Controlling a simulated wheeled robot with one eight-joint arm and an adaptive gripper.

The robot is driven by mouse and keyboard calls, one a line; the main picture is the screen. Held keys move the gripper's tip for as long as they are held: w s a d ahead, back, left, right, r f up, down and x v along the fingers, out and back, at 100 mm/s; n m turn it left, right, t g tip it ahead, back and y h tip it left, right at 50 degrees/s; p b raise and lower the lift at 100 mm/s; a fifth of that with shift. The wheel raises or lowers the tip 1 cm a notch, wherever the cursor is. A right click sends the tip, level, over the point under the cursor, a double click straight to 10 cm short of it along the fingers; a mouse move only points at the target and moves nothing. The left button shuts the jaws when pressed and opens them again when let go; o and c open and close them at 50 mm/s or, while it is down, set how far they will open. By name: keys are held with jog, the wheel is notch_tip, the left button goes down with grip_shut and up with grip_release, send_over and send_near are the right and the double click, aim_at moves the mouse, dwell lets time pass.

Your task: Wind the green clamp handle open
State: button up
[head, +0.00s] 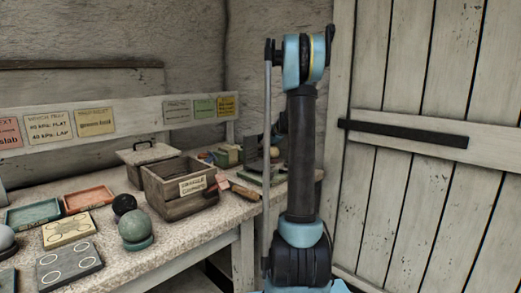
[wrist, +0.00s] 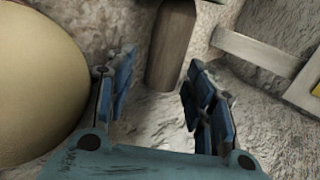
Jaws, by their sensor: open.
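My gripper (wrist: 158,78) is open in the wrist view, with its blue finger pads apart and nothing held between them. A brown-grey, rounded post-like piece (wrist: 172,45) stands just beyond the fingertips, between them in the picture; I cannot tell whether it belongs to the clamp. No green handle shows in the wrist view. In the head view, small green items (head: 226,156) stand at the far end of the bench, partly behind my arm; I cannot make out a clamp handle among them. My gripper cannot be made out in the head view.
A large pale yellow sphere (wrist: 35,80) is close at the left of my gripper. A wooden crate (head: 170,202), a green sphere (head: 134,225) and coloured trays stand on the bench (head: 205,228). A plank door (head: 420,190) is at the right.

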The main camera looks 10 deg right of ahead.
aim_at(261, 145)
jog(key=shift+r, duration=0.15)
notch_tip(261, 145, up, 10)
jog(key=shift+f, duration=0.2)
dwell(0.4)
